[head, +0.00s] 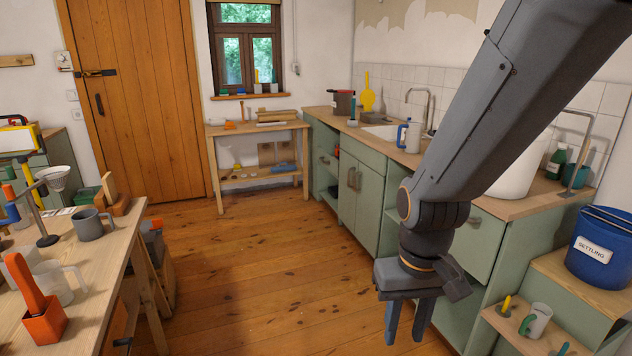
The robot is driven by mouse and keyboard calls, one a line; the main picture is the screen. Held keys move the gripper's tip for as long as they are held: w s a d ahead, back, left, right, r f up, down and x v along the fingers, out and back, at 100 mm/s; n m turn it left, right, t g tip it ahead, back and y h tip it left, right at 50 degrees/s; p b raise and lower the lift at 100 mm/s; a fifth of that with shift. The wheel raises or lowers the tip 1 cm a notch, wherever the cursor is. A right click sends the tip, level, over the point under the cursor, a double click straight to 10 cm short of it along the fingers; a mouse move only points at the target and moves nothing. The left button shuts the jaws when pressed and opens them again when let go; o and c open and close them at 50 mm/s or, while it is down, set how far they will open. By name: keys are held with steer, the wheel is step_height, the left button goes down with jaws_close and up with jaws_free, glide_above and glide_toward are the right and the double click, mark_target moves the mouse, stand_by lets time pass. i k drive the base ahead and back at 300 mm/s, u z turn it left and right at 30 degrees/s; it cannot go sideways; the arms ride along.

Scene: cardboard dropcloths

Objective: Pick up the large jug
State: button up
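Several jug-like vessels are in view, and I cannot tell for sure which is the large jug. A pale jug with a blue handle (412,138) stands on the counter beside the sink. A grey jug (90,225) and a clear, whitish jug (62,284) stand on the left workbench. A smaller pale one with a green handle (538,320) stands on the low shelf at lower right. A large white vessel (518,172) on the counter is partly hidden by my arm. My gripper (408,325) points down, open and empty, in front of the green cabinets, apart from all of them.
Green cabinets with a wooden counter (395,156) line the right side. A blue bucket labelled SETTLING (600,252) stands at far right. The workbench (115,262) at left is crowded with tools. The plank floor (255,270) between them is clear.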

mark_target(413, 128)
steer(key=z, duration=0.05)
steer(key=i, duration=3.4)
steer(key=z, duration=0.2)
